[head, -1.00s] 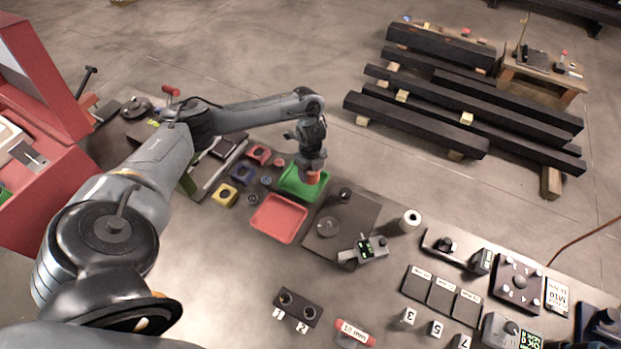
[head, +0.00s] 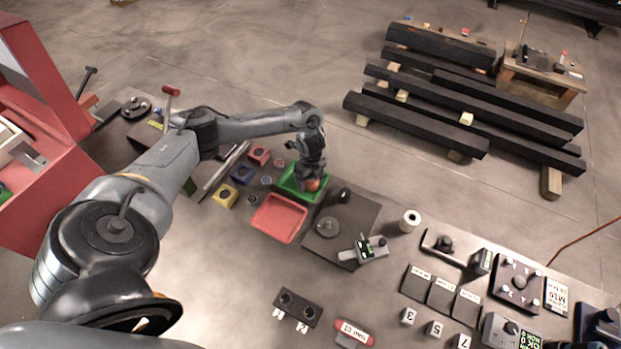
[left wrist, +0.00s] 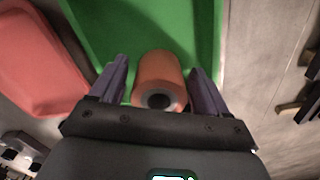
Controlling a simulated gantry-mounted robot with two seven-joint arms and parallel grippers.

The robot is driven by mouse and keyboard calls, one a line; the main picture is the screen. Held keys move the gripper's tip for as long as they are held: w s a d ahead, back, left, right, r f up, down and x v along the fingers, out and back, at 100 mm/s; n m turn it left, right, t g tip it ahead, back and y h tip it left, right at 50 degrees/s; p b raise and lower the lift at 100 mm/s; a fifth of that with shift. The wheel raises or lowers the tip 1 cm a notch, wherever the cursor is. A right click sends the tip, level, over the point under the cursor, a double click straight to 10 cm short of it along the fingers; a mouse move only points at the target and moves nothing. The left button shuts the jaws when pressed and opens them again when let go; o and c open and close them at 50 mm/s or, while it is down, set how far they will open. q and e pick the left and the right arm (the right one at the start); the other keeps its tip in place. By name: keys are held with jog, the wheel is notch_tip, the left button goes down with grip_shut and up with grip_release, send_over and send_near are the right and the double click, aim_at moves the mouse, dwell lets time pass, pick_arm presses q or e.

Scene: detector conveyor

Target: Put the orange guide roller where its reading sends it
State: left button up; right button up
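The orange guide roller (head: 313,184) is at the green tray (head: 289,182), over or on its floor; I cannot tell if it touches. In the left wrist view the roller (left wrist: 158,72) lies between the fingers, its dark-holed end facing the camera, with the green tray (left wrist: 100,25) behind it. My left gripper (head: 309,182) is low at the tray. In the wrist view its fingers (left wrist: 160,82) stand apart, with a narrow gap at each side of the roller, so it looks open around it. My right gripper is not in view.
A red tray (head: 279,219) sits beside the green one. A dark plate (head: 353,212) with a grey reader (head: 371,248) is to the right. Red, blue and yellow blocks (head: 224,195) lie left. A white roll (head: 409,220) stands near the far table edge.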

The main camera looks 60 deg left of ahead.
pick_arm(q)
jog(key=shift+r, duration=0.1)
jog(key=shift+r+p, duration=1.2)
jog(key=shift+r, duration=4.9)
